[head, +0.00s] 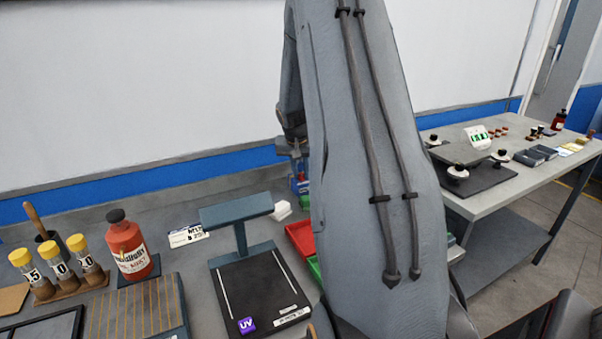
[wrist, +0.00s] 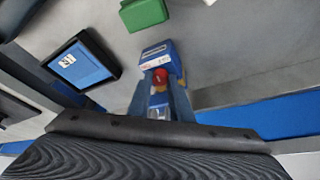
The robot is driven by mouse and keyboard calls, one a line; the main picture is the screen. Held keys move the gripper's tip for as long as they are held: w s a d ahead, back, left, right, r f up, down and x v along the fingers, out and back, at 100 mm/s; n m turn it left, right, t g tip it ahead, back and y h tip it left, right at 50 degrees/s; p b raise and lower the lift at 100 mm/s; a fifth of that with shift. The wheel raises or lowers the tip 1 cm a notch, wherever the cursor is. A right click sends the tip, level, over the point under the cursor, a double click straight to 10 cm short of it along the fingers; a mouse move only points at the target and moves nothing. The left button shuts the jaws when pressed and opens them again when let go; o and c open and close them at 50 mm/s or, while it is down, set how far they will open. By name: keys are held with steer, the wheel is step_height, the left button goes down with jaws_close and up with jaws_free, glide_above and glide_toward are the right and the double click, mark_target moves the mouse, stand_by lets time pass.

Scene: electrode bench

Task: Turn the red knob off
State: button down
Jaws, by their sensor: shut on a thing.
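The red knob (wrist: 160,76) sits on the front of a small blue device (wrist: 160,58) in the wrist view. My gripper (wrist: 160,84) reaches it with its two grey-blue fingers, one on each side, and is shut on the knob. The knob's pointer and marks are too small and covered to read. In the head view the blue device (head: 302,186) shows only in part at the bench's back, beside my arm. My gripper (head: 297,164) is there just above it, and my forearm hides much of that area. The knob cannot be made out there.
A black stand with a UV label (head: 262,290) is left of my arm, near a red tray (head: 300,238) and green tray (head: 314,268). A red bottle (head: 128,248) and yellow-capped vials (head: 85,258) stand further left. A second table (head: 490,205) is at right.

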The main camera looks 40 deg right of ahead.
steer(key=c, duration=1.6)
jaws_free()
steer(key=shift+r, duration=0.1)
steer(key=shift+b+v, duration=0.6)
steer(key=shift+v, duration=3.25)
